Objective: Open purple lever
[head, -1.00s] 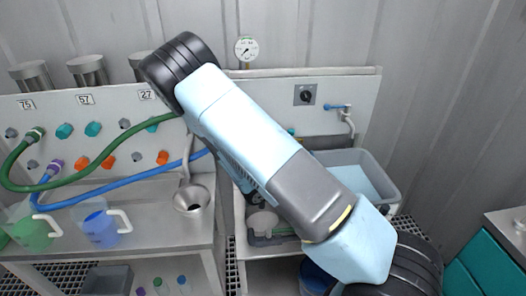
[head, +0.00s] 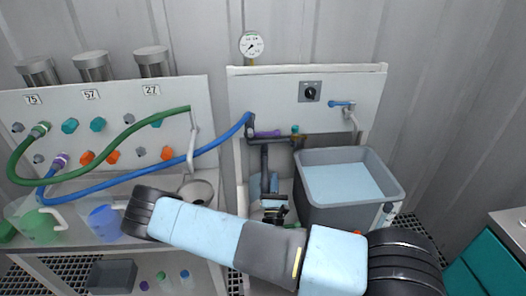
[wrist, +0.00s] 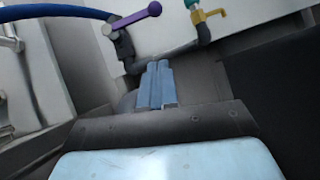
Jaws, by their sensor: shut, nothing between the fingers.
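The purple lever (head: 267,134) sits on a dark pipe fitting on the right white panel, beside the end of the blue hose. It lies roughly level in the head view. In the wrist view the purple lever (wrist: 135,19) slants up to the right from its grey valve body to a round knob. My gripper (wrist: 157,68) is shut and empty, its two blue fingers side by side. It is below the lever in the wrist view and apart from it. In the head view my gripper (head: 264,178) is below the lever, partly hidden by my arm.
A yellow tap with a green handle (wrist: 206,15) is right of the lever. The blue hose (head: 215,145) meets the fitting from the left. A grey basin (head: 326,211) with water stands to the right. A black rotary switch (head: 310,92) is higher on the panel.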

